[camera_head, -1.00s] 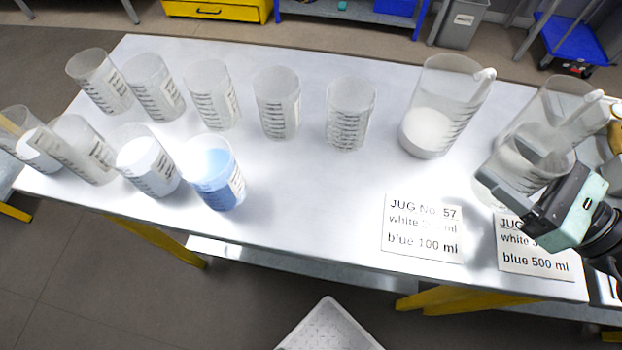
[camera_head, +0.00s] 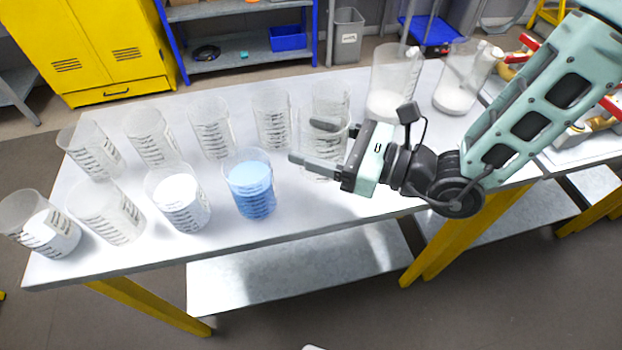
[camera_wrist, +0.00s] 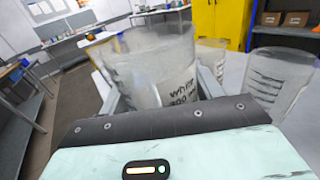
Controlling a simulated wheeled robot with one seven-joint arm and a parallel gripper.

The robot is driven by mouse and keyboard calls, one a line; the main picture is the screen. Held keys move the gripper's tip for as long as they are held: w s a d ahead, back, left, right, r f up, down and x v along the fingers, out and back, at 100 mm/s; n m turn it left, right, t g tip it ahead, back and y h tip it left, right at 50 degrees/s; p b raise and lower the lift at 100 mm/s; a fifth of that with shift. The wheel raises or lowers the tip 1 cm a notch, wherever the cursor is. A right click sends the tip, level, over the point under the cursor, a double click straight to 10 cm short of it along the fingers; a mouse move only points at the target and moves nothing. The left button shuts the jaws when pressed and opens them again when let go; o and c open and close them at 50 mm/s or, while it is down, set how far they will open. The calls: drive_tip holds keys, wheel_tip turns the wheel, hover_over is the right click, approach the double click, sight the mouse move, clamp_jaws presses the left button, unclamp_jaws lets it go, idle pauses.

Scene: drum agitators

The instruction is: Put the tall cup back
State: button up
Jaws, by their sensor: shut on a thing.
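My gripper (camera_head: 303,141) is shut on a tall clear cup (camera_head: 320,150), with one finger on each side of it. The cup is upright, looks empty, and is just right of the blue-filled cup (camera_head: 250,192). In the wrist view the held cup (camera_wrist: 150,70) fills the middle, with a partly readable "white" label and a smeared wall. I cannot tell whether its base touches the table (camera_head: 245,232). Part of it is hidden by my fingers.
Several empty cups (camera_head: 210,130) form the back row; the nearest (camera_head: 332,95) is right behind the held cup. White-filled cups (camera_head: 182,205) and an empty one (camera_head: 108,215) stand left in front. Two jugs holding white, one nearer (camera_head: 395,75) and one farther (camera_head: 462,80), stand at the right.

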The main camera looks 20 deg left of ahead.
drive_tip(key=shift+f, duration=3.45)
drive_tip(key=shift+f, duration=0.1)
drive_tip(key=o, duration=1.2)
